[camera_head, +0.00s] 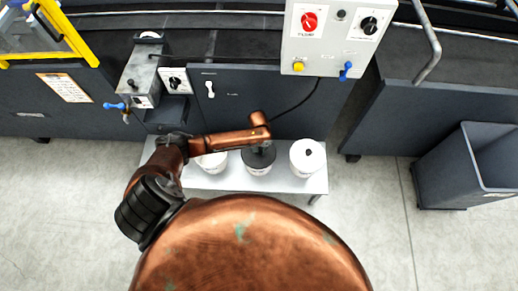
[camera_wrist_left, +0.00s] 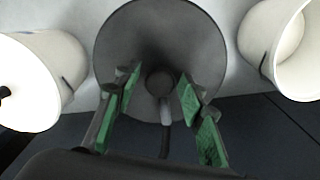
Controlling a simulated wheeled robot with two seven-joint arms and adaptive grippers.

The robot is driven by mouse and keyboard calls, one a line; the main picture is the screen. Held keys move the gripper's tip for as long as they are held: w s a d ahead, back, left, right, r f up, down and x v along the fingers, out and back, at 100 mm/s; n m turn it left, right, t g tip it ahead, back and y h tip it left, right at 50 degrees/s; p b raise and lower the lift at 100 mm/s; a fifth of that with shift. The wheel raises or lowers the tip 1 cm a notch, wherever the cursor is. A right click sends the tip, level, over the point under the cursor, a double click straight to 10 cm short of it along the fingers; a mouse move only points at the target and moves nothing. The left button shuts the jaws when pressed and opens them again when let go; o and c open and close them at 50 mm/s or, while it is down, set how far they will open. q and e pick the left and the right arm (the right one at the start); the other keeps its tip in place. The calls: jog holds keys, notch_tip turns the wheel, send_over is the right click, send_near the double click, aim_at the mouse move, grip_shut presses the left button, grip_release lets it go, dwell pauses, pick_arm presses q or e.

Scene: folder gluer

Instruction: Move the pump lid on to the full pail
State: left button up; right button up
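The pump lid (camera_head: 259,161) is a dark grey disc on the middle pail (camera_head: 259,171) of three. In the left wrist view the lid (camera_wrist_left: 160,35) has a round central knob and a grey spout. My left gripper (camera_head: 261,147) is over it; in the wrist view its green-padded fingers (camera_wrist_left: 159,82) stand apart on either side of the knob, with no contact visible. The right-hand pail (camera_head: 306,158) has a white top with a black knob. The left-hand pail (camera_head: 212,163) is partly hidden by my arm; in the wrist view it is open (camera_wrist_left: 285,45). My right gripper is out of view.
The pails stand on a small pale bench (camera_head: 319,183) before the dark machine. A control box (camera_head: 338,38) hangs above to the right, and a grey metal unit (camera_head: 140,78) is at the left. A dark bin (camera_head: 465,165) stands far right. Floor right of the bench is clear.

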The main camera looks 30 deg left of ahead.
pick_arm(q)
jog(key=shift+o, duration=0.4)
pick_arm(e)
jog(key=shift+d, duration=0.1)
pick_arm(q)
notch_tip(320, 180, up, 12)
dwell(0.3)
dwell(0.4)
